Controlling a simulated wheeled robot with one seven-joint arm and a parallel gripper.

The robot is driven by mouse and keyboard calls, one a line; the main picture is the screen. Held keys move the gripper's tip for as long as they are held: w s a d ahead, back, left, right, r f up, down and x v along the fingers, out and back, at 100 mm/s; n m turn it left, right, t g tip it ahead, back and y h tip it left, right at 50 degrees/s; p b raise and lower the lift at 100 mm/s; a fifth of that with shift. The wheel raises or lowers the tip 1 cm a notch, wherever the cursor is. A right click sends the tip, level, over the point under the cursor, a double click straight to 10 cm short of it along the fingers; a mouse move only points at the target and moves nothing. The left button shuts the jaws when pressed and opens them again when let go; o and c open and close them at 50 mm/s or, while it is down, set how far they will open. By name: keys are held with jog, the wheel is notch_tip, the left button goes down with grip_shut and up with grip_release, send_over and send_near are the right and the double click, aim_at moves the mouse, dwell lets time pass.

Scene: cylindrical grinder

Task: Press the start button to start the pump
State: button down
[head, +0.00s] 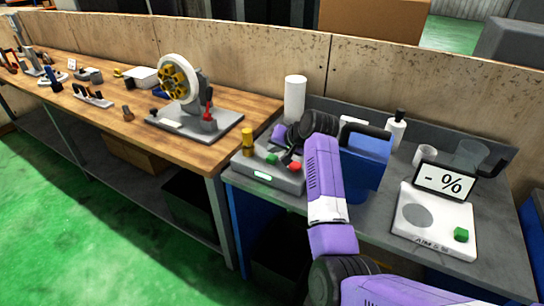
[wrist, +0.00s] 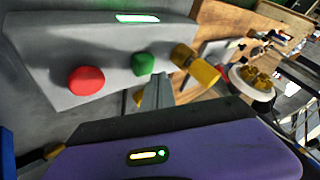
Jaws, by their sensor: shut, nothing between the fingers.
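A grey control box (head: 244,166) stands on the left end of the grey bench. On its top are a green button (head: 271,159), a red button (head: 295,166) and a yellow cylinder (head: 247,142); a lit strip shows on its front. In the wrist view, the green button (wrist: 144,63) sits between the red button (wrist: 86,80) and the yellow cylinder (wrist: 196,66). My gripper (wrist: 160,84) is shut and empty, its tip very near the green button. I cannot tell whether they touch. In the head view my wrist partly hides the box's back.
A blue container (head: 366,168) stands right of my arm, close to it. Behind are a white roll (head: 294,100) and a white bottle (head: 396,130). A white device (head: 409,239) with a "- %" display (head: 445,181) is at the right. The wooden bench (head: 130,142) with a wheel fixture adjoins at left.

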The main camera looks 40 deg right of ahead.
aim_at(274, 158)
jog(key=shift+r, duration=0.1)
notch_tip(274, 158, up, 5)
jog(key=p, duration=0.4)
jog(key=shift+p, duration=0.35)
dwell(0.5)
